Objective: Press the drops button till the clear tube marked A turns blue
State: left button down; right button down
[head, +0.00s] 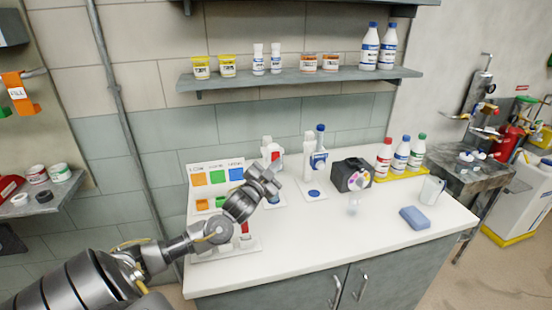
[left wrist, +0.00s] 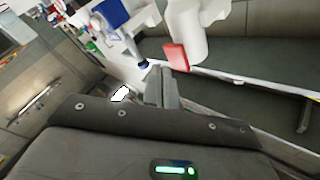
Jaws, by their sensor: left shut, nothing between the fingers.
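My left gripper (head: 264,180) is shut and empty above the left part of the white counter. It is in front of a colour card (head: 209,171) with orange, green and blue squares. Behind it stands a white dispenser with a red part (head: 271,150); to its right is a white dispenser with a blue part (head: 318,160) and a blue disc (head: 315,193) at its foot. The left wrist view shows my gripper tips (left wrist: 162,88) below a red block (left wrist: 177,56) on a white body. I cannot read a drops button or the tube marked A; the arm hides part of this area.
A dark box with coloured dots (head: 352,175), several capped bottles (head: 401,155) on a yellow tray, a clear beaker (head: 432,190) and a blue sponge (head: 414,217) stand on the right. A shelf (head: 300,78) hangs above. The counter's front middle is clear.

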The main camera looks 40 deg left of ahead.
pick_arm(q)
jog(key=shift+a, duration=0.1)
jog(key=shift+w+a, duration=0.25)
dwell(0.3)
jog(key=shift+w+a, duration=0.3)
jog(key=shift+a, duration=0.1)
dwell(0.8)
dwell(0.3)
jog(key=shift+s+d+p, duration=0.5)
jog(key=shift+s+d, duration=0.1)
jog(key=shift+d, duration=0.15)
jog(key=shift+d, duration=0.1)
jog(key=s+d+p, duration=0.1)
jog(key=d, duration=0.1)
jog(key=s+d+p, duration=0.1)
jog(key=d, duration=0.1)
jog(key=shift+s, duration=0.4)
